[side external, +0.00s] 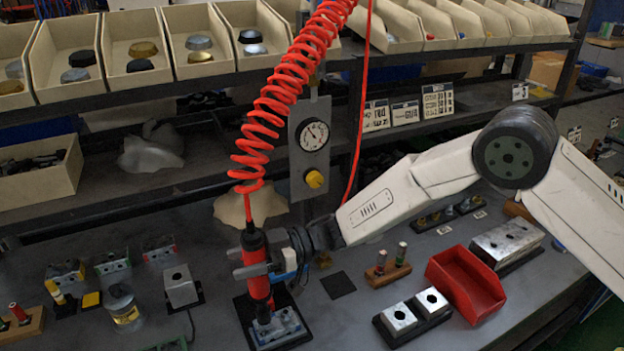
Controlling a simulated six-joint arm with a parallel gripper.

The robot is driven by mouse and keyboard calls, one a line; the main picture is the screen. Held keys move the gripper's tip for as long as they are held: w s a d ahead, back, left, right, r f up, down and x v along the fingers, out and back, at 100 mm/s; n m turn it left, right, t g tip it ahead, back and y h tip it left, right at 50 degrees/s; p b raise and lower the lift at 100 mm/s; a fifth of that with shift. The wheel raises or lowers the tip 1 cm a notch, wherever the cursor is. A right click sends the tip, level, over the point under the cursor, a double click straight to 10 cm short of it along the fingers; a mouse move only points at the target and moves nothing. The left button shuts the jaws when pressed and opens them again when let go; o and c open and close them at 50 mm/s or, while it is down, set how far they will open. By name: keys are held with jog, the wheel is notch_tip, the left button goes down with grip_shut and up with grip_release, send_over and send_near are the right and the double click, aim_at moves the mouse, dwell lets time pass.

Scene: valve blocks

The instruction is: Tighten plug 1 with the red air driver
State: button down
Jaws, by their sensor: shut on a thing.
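The red air driver (256,266) stands nearly upright in the side external view, with the red coiled hose (287,85) rising from its top. My gripper (262,268) is shut around the driver's body from the right. The driver's lower end is over a grey metal valve block (281,329) on a dark base plate. The tip appears to meet the block's top, but I cannot tell whether it touches. Plug 1 cannot be made out; the driver hides that spot.
A gauge panel (311,150) is behind.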

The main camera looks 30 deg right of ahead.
aim_at(243, 235)
jog(key=shift+f, duration=1.2)
dwell(3.9)
jog(key=shift+r, duration=0.3)
jog(key=shift+r, duration=0.55)
jog(key=shift+r, duration=3.3)
